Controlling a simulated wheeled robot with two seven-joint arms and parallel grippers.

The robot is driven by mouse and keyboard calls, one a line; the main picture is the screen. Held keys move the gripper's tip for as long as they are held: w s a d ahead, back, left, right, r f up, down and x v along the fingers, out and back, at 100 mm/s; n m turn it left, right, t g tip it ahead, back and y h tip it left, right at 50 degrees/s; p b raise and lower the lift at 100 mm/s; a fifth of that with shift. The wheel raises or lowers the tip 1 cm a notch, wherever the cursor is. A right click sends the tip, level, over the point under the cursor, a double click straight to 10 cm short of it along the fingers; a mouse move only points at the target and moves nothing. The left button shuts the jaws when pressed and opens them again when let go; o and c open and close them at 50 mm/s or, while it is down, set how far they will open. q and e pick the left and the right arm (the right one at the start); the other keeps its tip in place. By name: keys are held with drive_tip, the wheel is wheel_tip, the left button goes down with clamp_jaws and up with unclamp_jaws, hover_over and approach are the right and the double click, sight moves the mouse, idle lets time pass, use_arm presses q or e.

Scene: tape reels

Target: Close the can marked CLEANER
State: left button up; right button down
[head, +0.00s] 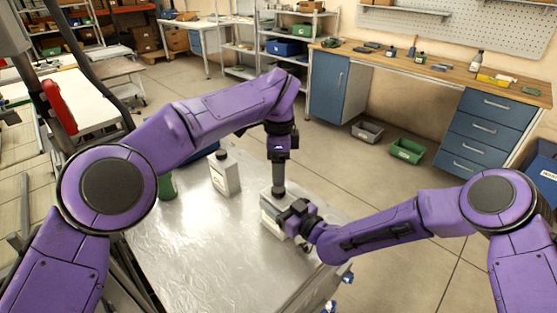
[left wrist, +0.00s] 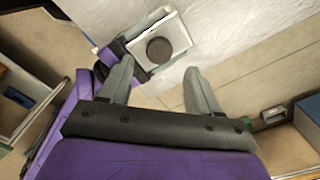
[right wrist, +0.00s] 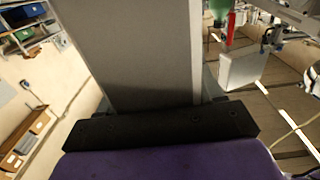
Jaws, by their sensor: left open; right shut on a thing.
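A pale square can (head: 270,216) stands near the right edge of the metal table. My right gripper (head: 292,222) is shut on its body, and its grey side (right wrist: 130,50) fills the right wrist view. A round black cap (left wrist: 159,49) shows on its top in the left wrist view; whether it is fully seated, I cannot tell. My left gripper (head: 279,177) points down above the can, open, with its fingers (left wrist: 160,88) apart and nothing between them. I cannot read CLEANER on any can from here.
A second pale can (head: 224,177) with a black cap stands to the left on the metal table (head: 190,265). A green bottle (head: 167,187) is farther left, partly behind my left arm. The table's front is clear. Grey and green bins (head: 407,151) lie on the floor.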

sight(282, 205)
use_arm(q)
wheel_tip(282, 205, down, 6)
idle(0.4)
